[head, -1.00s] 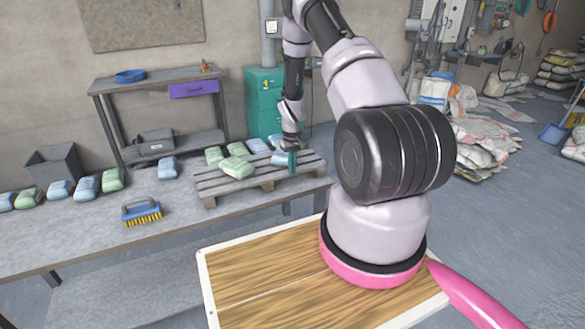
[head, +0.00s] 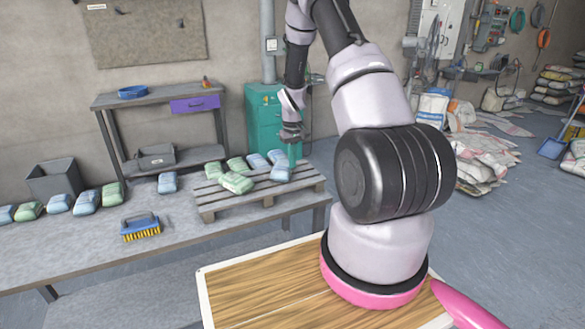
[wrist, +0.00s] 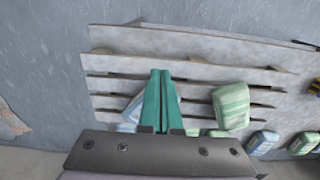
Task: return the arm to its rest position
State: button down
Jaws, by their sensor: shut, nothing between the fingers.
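My gripper (head: 292,153) is at the end of my raised arm, above the back right part of the pallet in the head view. In the wrist view its two green fingers (wrist: 161,98) are together with nothing between them. The wooden pallet (head: 222,205) below holds several blue and green bags. A green bag (head: 236,183) lies near its front edge and a blue bag (head: 281,171) lies just below and left of my fingers. The gripper is apart from the bags.
A long grey table (head: 90,255) carries the pallet, a blue brush (head: 140,227) with yellow bristles, more bags and a grey bin (head: 54,180). A green cabinet (head: 262,120) and a shelf with a purple drawer (head: 194,104) stand behind. Open floor lies to the right.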

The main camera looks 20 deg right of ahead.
dwell(0.4)
jog(key=s+a+r+m+t, duration=0.1)
jog(key=s+a+r, duration=0.15)
jog(key=r, duration=0.75)
jog(key=s+a+r+m+t, duration=0.15)
jog(key=s+r, duration=0.25)
jog(key=r, duration=0.6)
jog(key=s+a+r+t, duration=0.1)
jog(key=s+a+r, duration=0.2)
jog(key=r, duration=0.7)
jog(key=s+a+r+t, duration=0.1)
jog(key=s+a+r, duration=0.1)
jog(key=s, duration=0.5)
jog(key=s+a+r+m+t+y, duration=0.1)
jog(key=s+r, duration=0.4)
jog(key=s, duration=0.1)
jog(key=s+a+r+m+t+y, duration=0.1)
jog(key=s+a+r, duration=0.1)
jog(key=s+r, duration=0.2)
jog(key=s, duration=0.3)
jog(key=shift+s+a+t, duration=0.3)
jog(key=shift+s+t, duration=0.05)
jog(key=shift+r, duration=0.1)
